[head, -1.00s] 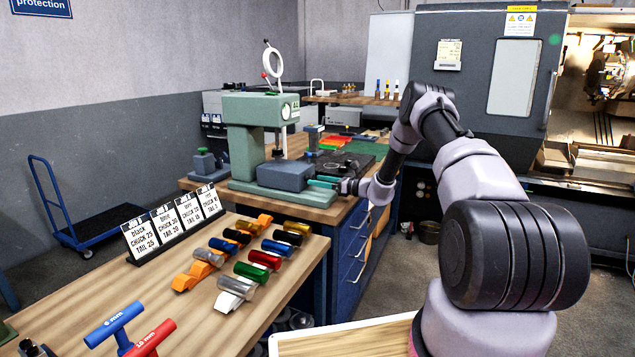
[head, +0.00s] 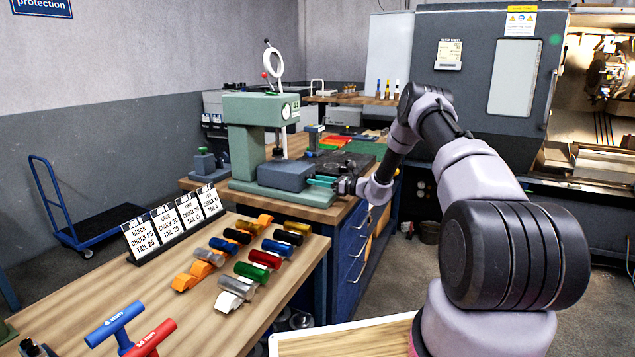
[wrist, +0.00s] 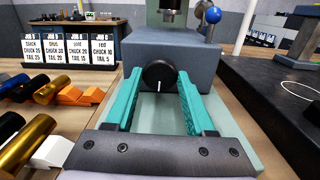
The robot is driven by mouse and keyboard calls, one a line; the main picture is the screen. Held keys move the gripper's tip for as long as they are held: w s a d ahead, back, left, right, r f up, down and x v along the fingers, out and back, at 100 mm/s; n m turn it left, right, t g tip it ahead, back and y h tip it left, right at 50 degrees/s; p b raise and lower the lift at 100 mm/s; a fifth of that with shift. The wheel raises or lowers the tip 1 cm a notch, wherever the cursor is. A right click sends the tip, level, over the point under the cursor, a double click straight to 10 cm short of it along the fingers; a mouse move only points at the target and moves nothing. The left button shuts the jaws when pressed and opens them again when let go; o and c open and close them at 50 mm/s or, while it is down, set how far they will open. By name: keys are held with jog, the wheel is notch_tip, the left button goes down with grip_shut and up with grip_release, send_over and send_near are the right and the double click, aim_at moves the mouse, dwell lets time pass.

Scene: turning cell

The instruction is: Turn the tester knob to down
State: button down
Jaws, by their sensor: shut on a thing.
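The green tester (head: 246,139) stands on the far bench, with a blue-grey block (head: 285,175) at its base. In the wrist view, the round black knob (wrist: 159,75) sits on the front face of that block (wrist: 205,60). A white mark on the knob points straight down in that view. My gripper (wrist: 159,79) has its two teal fingers on either side of the knob and is shut on it. In the head view, my gripper (head: 322,181) is at the block's right side, and the knob is hidden there.
A dark flat plate (wrist: 285,85) lies right of the tester, close to my gripper. A blue ball-ended lever (wrist: 213,16) rises behind the block.

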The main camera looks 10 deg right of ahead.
jog(key=n, duration=1.2)
jog(key=shift+n, duration=0.4)
jog(key=n, duration=1.2)
jog(key=shift+n, duration=0.3)
jog(key=shift+f, duration=0.1)
jog(key=shift+c, duration=1.4)
grip_release()
jog(key=v, duration=1.1)
